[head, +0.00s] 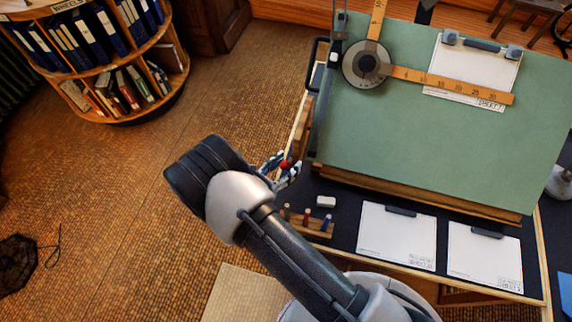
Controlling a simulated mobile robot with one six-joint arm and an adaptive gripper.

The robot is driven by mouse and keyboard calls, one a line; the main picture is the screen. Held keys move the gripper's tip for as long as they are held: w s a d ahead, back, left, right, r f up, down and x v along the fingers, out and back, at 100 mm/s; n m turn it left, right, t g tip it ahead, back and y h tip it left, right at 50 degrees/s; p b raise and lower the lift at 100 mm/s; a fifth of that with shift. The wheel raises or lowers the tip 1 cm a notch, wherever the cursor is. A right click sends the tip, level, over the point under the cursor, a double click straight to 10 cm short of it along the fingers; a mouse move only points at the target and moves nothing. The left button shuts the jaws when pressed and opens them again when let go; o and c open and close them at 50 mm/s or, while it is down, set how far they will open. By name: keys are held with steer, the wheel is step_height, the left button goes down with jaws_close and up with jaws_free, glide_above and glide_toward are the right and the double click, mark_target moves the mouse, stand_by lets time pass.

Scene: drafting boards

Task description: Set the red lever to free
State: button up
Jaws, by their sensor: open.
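A small red knob (285,164), which looks like the end of the red lever, shows at the left side of the green drafting board (380,150). My gripper (284,167) is open at the knob, with a finger on either side of it. I cannot tell whether the fingers touch it. The lever's shaft and any position marks are hidden or too small to make out, so its setting cannot be read.
A drafting head (367,64) with wooden rulers (450,83) lies on the board. Below are an eraser (326,202), a wooden pen holder (308,225) and paper sheets (396,240). A bookshelf (125,60) stands upper left. The floor at left is mostly clear.

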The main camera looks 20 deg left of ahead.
steer(key=v, duration=1.2)
steer(key=shift+d+f+y+b, duration=0.1)
steer(key=shift+y+b, duration=0.3)
steer(key=shift+c, duration=1.4)
steer(key=shift+s+d+f+n+y+b, duration=0.1)
steer(key=shift+d+f+n+y+b, duration=0.15)
steer(key=shift+y+b, duration=0.2)
steer(key=shift+c, duration=0.6)
steer(key=s+d+y+b, duration=0.1)
steer(key=d+n+y+b, duration=0.1)
steer(key=y, duration=0.1)
steer(key=shift+s+f+g+b, duration=0.3)
steer(key=shift+s+f+g, duration=0.05)
steer(key=shift+f+g, duration=0.05)
steer(key=c, duration=0.4)
steer(key=shift+s+d+f+y, duration=0.15)
steer(key=shift+s+d+y, duration=0.05)
steer(key=shift+d+y, duration=0.2)
steer(key=shift+c, duration=1.4)
steer(key=b+x, duration=0.3)
steer(key=x, duration=0.6)
steer(key=shift+w+f, duration=0.3)
jaws_close()
